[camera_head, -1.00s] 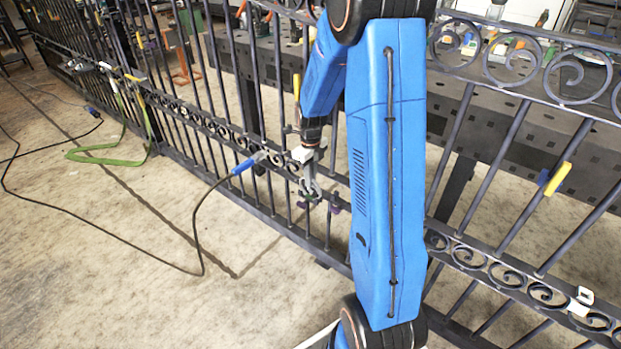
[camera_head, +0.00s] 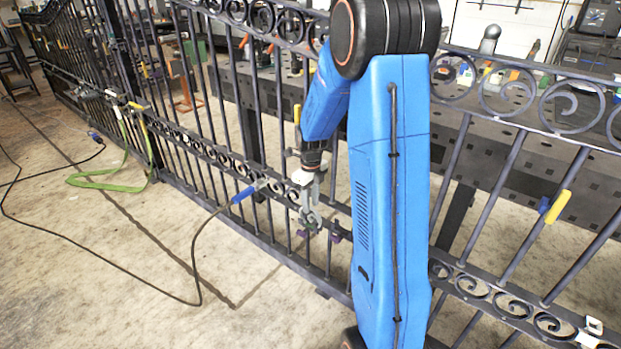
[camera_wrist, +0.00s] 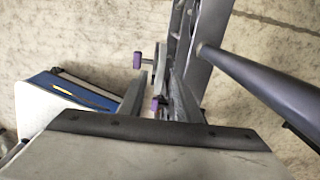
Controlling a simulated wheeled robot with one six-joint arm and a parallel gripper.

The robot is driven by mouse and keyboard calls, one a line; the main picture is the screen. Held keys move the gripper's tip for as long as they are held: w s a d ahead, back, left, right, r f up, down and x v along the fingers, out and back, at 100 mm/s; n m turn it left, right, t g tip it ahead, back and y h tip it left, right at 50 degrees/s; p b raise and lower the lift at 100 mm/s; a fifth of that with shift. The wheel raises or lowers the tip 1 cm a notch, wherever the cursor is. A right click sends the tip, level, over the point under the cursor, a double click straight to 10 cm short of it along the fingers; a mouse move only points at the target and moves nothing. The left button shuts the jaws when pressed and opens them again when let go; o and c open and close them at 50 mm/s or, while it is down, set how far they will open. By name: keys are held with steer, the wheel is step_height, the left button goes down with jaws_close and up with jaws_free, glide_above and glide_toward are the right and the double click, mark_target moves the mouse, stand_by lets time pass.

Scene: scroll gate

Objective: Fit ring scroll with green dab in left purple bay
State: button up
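My gripper (camera_head: 310,218) hangs at the lower scroll band of the dark gate, just above a pair of purple-marked fittings, left (camera_head: 302,233) and right (camera_head: 337,234). In the wrist view my gripper's two grey fingers (camera_wrist: 158,92) stand apart. A thin grey curved piece (camera_wrist: 160,65) shows edge-on between or just beyond them, possibly the ring scroll. I cannot tell whether the fingers touch it. One purple tab (camera_wrist: 137,60) is beyond the left finger and another (camera_wrist: 157,103) is between the fingers. No green dab shows on the grey piece.
Gate bars (camera_wrist: 255,85) run close on the right in the wrist view. A blue-handled tool (camera_head: 248,191) with a black cable is on the gate left of my gripper. A green strap (camera_head: 110,180) hangs further left. The floor in front is open.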

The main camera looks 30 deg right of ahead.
step_height(320, 180, up, 15)
stand_by(0.4)
stand_by(0.4)
steer(key=s+a+r+n+t, duration=0.1)
steer(key=s+a+r+n, duration=0.35)
steer(key=s+n, duration=0.3)
steer(key=s+a+r+n+t, duration=0.1)
steer(key=s+a+r+n, duration=0.2)
steer(key=s+a+n, duration=0.4)
steer(key=s+a+f+n+t, duration=0.1)
steer(key=s+a+n, duration=0.3)
steer(key=s+n, duration=1.1)
steer(key=shift+s+a+f+n+t, duration=0.2)
steer(key=shift+s+f+n+t, duration=0.1)
steer(key=shift+n+t, duration=0.8)
